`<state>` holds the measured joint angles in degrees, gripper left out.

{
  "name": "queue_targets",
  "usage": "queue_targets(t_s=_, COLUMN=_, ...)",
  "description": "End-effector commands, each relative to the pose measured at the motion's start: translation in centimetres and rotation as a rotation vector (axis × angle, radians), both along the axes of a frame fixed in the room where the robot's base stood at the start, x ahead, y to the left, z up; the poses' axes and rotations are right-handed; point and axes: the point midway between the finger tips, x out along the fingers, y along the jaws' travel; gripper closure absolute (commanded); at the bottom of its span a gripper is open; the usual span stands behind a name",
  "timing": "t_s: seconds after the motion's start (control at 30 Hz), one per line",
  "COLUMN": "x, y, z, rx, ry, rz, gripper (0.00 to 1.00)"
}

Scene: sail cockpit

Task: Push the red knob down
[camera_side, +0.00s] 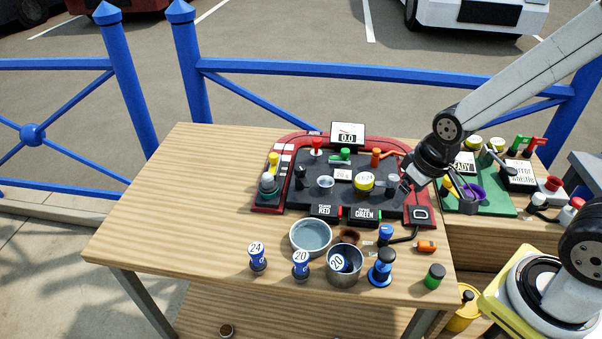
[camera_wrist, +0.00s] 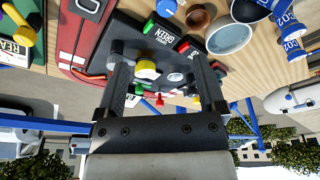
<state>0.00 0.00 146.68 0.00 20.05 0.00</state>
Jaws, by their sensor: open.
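The red knob (camera_side: 317,143) stands upright on a pale stem at the back left of the dark panel (camera_side: 295,192) in the side view. In the wrist view, a small red knob (camera_wrist: 160,98) shows between my fingers, close to the gripper's body. My gripper (camera_side: 435,188) is open and empty, above the panel's right end, well to the right of the red knob and apart from it. The wrist view shows its two fingers (camera_wrist: 157,55) spread wide, with the panel's yellow-topped knob (camera_wrist: 147,70) between them.
The panel also carries a green knob (camera_side: 341,155), an orange lever (camera_side: 376,156) and a small display (camera_side: 347,134) behind. Bowls (camera_side: 310,237) and blue-labelled cylinders (camera_side: 257,258) stand in front. A green board (camera_side: 492,203) lies right. The table's left is clear.

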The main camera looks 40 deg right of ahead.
Motion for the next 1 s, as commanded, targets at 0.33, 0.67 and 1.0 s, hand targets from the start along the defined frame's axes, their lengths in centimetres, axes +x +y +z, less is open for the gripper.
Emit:
queue_targets(t_s=0.33, x=0.0, y=0.0, z=0.0, rx=0.000, ry=0.000, rz=0.000, gripper=0.11)
queue_targets(t_s=0.67, x=0.8, y=0.0, z=0.1, rx=0.000, ry=-0.004, rz=0.000, gripper=0.24)
queue_targets(t_s=1.0, x=7.8, y=-0.6, z=0.9, rx=0.002, ry=-0.037, rz=-0.003, gripper=0.24)
